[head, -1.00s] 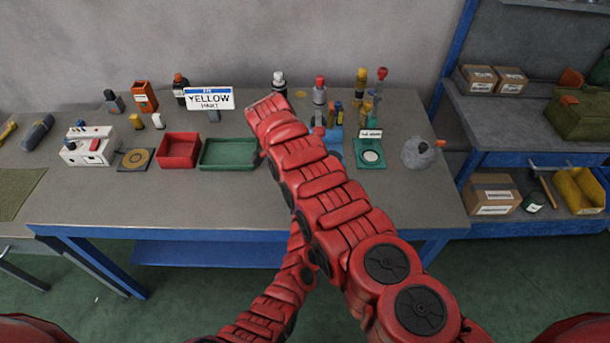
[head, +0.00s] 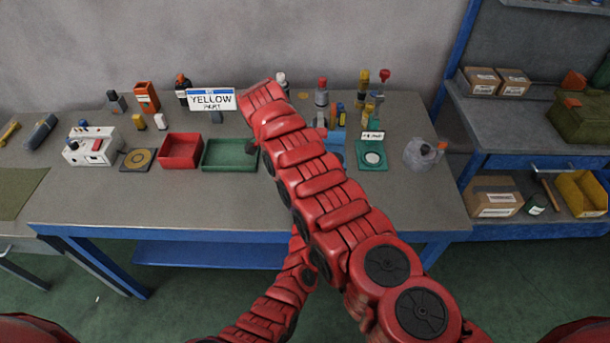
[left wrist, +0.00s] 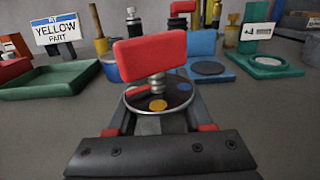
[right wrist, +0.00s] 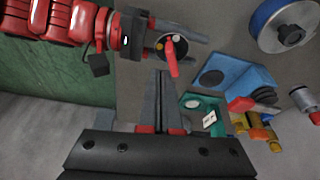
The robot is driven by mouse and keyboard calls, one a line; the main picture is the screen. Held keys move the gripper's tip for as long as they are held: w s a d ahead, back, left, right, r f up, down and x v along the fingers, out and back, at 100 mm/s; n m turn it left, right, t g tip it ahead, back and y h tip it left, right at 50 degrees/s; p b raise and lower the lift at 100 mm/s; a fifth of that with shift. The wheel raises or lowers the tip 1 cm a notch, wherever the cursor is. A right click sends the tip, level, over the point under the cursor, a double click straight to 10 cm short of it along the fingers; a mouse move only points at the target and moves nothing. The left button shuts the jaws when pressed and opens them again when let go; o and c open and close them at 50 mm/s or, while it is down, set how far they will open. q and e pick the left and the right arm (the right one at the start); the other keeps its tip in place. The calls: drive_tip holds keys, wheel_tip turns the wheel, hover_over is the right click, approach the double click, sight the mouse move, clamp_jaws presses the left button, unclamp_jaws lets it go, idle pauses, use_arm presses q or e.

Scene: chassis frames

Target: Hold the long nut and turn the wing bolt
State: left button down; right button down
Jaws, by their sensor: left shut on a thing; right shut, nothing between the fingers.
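The wing bolt's red wing (left wrist: 150,57) stands upright in the left wrist view. Its metal shank goes down into a round dark top with a silver rim (left wrist: 166,97) and orange and blue dots, seemingly the long nut's end. My left gripper (left wrist: 160,127) is shut around the piece below this top. The right wrist view shows the same round top (right wrist: 172,46) and red wing (right wrist: 171,60) in my left gripper (right wrist: 178,43). My right gripper (right wrist: 163,78) is shut and empty, pointing toward them but apart. In the head view my red arm hides both grippers.
On the table (head: 120,205) stand a red tray (head: 180,165), a green tray (head: 228,168), a "YELLOW PART" sign (head: 211,99) and a white box (head: 90,150). A blue stand (right wrist: 235,77) and a green stand (head: 372,168) are close by. The front table strip is clear.

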drive_tip(key=c, duration=1.1)
unclamp_jaws()
drive_tip(key=r, duration=0.1)
drive_tip(key=a+r, duration=0.1)
drive_tip(key=r, duration=0.1)
drive_tip(key=shift+a+n, duration=0.3)
drive_tip(key=shift+o, duration=1.2)
drive_tip(key=shift+a+r+n, duration=0.25)
drive_tip(key=shift+a+n, duration=0.05)
drive_tip(key=d+f+n, duration=0.1)
drive_tip(key=f, duration=0.1)
drive_tip(key=w+d+f+n+t, duration=0.1)
drive_tip(key=f, duration=0.2)
drive_tip(key=w+d+f+n, duration=0.1)
drive_tip(key=f, duration=0.2)
drive_tip(key=shift+d+f+t, duration=0.15)
drive_tip(key=shift+f+t, duration=0.1)
drive_tip(key=shift+t, duration=0.05)
clamp_jaws()
